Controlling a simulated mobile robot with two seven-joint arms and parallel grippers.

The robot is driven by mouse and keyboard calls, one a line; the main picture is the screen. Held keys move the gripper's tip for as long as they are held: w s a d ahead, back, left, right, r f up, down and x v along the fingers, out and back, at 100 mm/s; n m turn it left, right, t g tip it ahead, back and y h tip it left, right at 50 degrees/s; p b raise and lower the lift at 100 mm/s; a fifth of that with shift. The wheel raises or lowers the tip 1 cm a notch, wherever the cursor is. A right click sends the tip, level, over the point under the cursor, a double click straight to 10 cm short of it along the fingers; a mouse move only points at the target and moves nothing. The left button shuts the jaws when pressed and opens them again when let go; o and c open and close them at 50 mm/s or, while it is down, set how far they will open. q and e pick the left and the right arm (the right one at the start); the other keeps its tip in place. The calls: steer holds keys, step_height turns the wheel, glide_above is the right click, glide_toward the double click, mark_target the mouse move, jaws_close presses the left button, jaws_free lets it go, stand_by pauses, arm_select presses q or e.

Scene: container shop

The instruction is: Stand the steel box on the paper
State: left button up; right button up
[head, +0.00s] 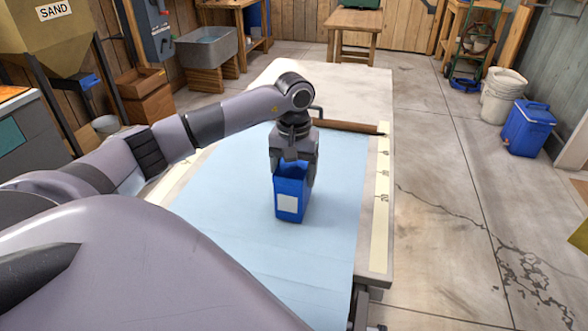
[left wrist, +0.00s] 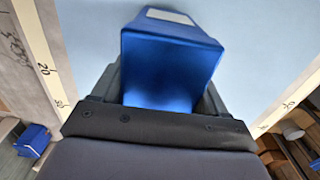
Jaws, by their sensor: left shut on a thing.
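The steel box (head: 290,203) is blue, open-topped and has a pale label on its front. It is upright over the paper (head: 235,205), a light blue sheet spread along the table. I cannot tell whether its base touches the paper. My left gripper (head: 294,168) points down and is shut on the upper part of the box. In the left wrist view the box (left wrist: 170,62) fills the space between the fingers, with the paper (left wrist: 265,35) beyond it. My right gripper is not in view.
The table (head: 340,83) has a ruler strip (head: 381,200) along its right edge and a brown roller bar (head: 345,127) across the paper's far end. The paper around the box is clear.

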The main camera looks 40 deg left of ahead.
arm_select(q)
steer(key=o, duration=1.5)
steer(key=shift+f, duration=0.1)
step_height(320, 180, up, 12)
steer(key=shift+r+b, duration=0.15)
steer(key=shift+b, duration=0.2)
